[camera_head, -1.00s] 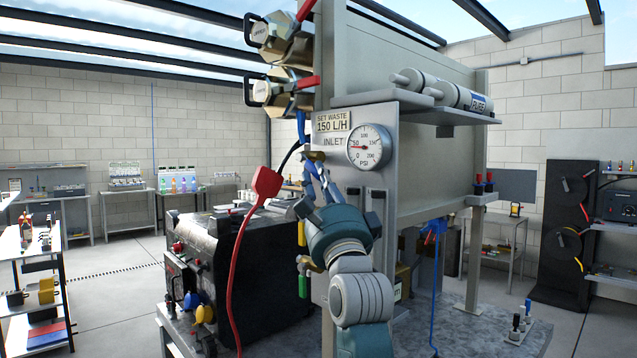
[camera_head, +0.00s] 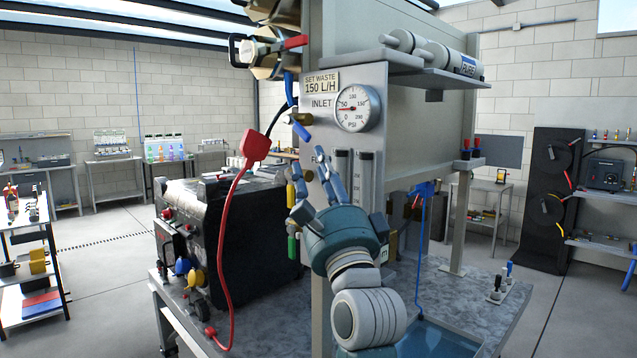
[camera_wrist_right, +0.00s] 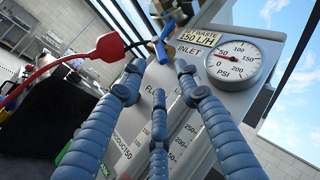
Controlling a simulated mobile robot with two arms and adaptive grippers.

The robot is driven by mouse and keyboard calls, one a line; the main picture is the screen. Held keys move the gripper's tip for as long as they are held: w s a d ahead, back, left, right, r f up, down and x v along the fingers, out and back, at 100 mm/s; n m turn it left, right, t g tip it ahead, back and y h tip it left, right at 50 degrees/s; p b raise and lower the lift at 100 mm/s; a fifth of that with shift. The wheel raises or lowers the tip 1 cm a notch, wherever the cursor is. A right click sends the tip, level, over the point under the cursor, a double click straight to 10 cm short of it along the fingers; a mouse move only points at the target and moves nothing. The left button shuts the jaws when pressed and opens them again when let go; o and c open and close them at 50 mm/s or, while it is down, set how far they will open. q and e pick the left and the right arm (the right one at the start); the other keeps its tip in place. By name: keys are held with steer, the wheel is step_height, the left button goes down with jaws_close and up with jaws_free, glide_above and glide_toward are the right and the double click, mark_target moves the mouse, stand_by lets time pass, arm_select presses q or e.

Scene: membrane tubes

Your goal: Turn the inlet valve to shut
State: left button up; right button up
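The inlet valve (camera_head: 297,119) is a small brass body at the panel's left edge, below the INLET label. Its short blue lever (camera_head: 301,131) slants down to the right. In the right wrist view the blue lever (camera_wrist_right: 162,53) shows near the top, beyond the fingertips. My right gripper (camera_head: 322,165) is in front of the panel, just below and right of the lever. In the wrist view its three blue-grey fingers (camera_wrist_right: 157,85) are spread and empty, apart from the lever. My left gripper is not in view.
A round PSI gauge (camera_head: 356,107) sits right of the valve, with its needle to the left. Flow tubes (camera_head: 364,170) are behind the gripper. A red plug and hose (camera_head: 255,147) hang to the left, near a black case (camera_head: 245,220).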

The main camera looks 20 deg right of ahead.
steer(key=shift+v, duration=1.7)
steer(key=shift+w, duration=0.1)
